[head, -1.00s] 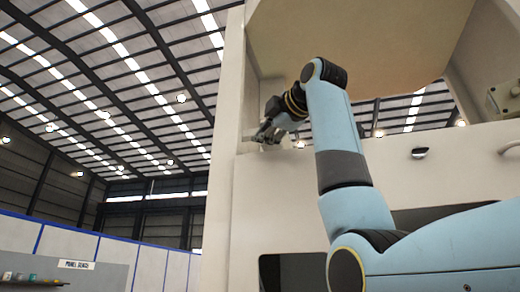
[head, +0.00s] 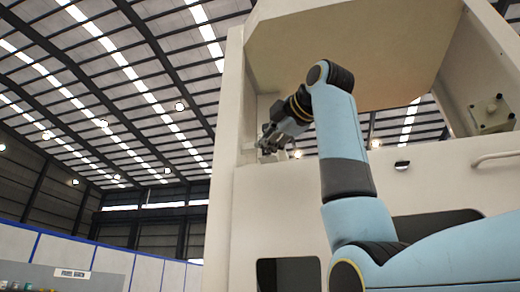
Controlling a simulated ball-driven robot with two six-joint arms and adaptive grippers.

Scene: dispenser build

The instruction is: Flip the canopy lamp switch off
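A tall cream dispenser body (head: 300,215) fills the middle and right, with a flat canopy (head: 350,60) above its opening. My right gripper (head: 264,145) is at the inner left corner of the opening, beside the left post (head: 226,130) and below the canopy. It is dark and small here, and the gap between its fingers cannot be made out. I cannot make out a lamp switch near it; gripper and wrist cover part of that corner. A small box with knob-like parts (head: 491,113) is on the right inner wall. My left gripper is not in view.
A bar handle (head: 497,158) and a small dark fitting (head: 402,165) are on the front right. A dark opening (head: 288,274) is low on the body. A sign (head: 72,273) and white wall panels (head: 110,258) stand far left. Open space lies left of the post.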

